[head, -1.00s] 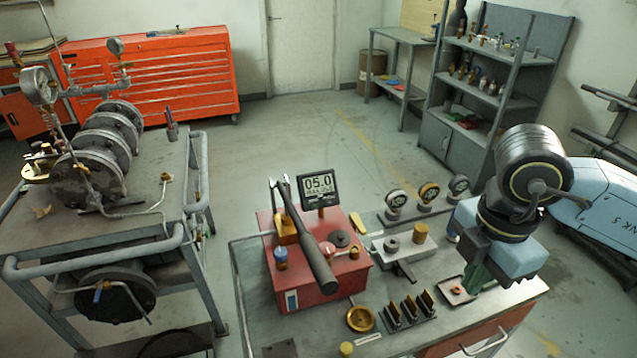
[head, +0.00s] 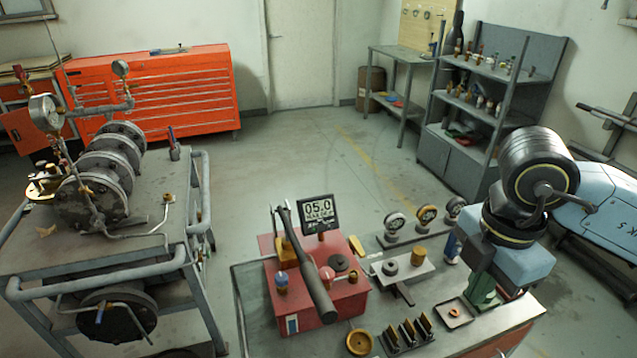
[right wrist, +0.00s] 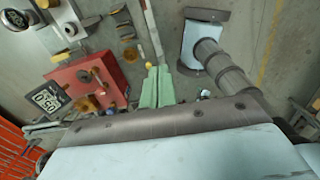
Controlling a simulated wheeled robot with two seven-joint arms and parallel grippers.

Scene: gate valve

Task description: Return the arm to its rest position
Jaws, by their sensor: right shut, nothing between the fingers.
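My right arm comes in from the right in the head view. Its gripper (head: 483,300) points down over the right end of the grey workbench (head: 490,338), beside a small tray (head: 455,313). The green fingers are together with nothing between them. In the right wrist view the shut green fingers (right wrist: 158,87) reach out past the wrist body, near the red box (right wrist: 88,77) and clear of it. Whether the fingertips touch the bench is hard to tell. My left gripper is not in view.
The red box (head: 300,300) carries a dark-handled tool and a display (head: 318,212). A piping cart (head: 150,225) is at left, shelving (head: 480,150) behind. Open floor lies between.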

